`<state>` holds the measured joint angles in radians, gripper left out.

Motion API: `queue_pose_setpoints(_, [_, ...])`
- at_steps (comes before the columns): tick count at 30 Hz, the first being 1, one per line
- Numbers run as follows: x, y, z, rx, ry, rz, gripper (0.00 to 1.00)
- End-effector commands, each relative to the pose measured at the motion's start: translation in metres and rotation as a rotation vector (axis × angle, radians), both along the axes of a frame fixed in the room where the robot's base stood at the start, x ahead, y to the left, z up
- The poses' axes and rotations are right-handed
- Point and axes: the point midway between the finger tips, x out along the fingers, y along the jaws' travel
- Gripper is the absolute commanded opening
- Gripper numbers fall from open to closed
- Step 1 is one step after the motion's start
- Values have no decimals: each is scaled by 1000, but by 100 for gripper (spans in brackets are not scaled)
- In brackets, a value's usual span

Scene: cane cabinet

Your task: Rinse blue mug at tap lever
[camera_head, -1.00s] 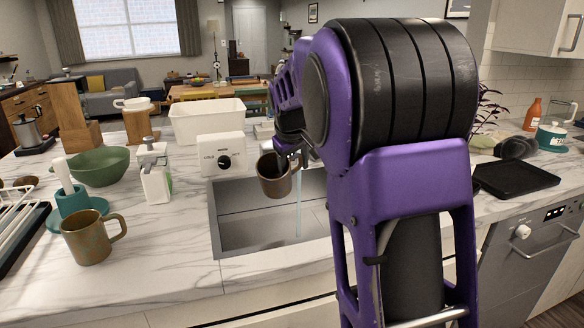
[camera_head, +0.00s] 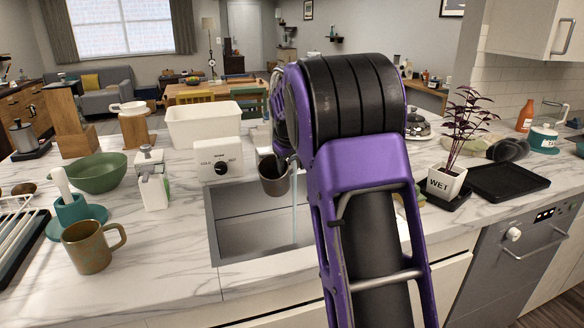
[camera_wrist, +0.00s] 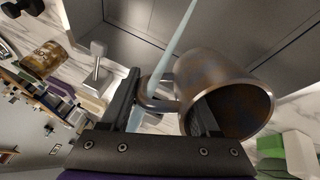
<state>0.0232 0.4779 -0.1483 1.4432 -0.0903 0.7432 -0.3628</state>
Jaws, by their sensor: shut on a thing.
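The mug also shows large in the wrist view (camera_wrist: 230,92). My gripper (camera_wrist: 160,105) is shut on the mug's handle; in the head view my arm hides most of it. A thin pale water stream (camera_head: 294,205) falls into the sink just right of the mug. In the wrist view the stream (camera_wrist: 182,38) passes by the handle, apparently outside the mug's mouth. A grey lever-like piece (camera_wrist: 98,62) stands on the counter there; I cannot tell whether it is the tap lever.
A white box with a black knob marked cold and hot (camera_head: 220,162) stands behind the sink. A brown-green mug (camera_head: 88,248), green bowl (camera_head: 100,173) and soap dispenser (camera_head: 152,182) are left. A potted plant (camera_head: 445,182) and black tray (camera_head: 507,182) are right.

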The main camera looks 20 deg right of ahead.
Motion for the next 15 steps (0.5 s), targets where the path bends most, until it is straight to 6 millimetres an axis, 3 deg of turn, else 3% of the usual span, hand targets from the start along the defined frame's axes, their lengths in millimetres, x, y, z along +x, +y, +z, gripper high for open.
queue_pose_setpoints(15, [-2,-5,1,0,-2,-2,0])
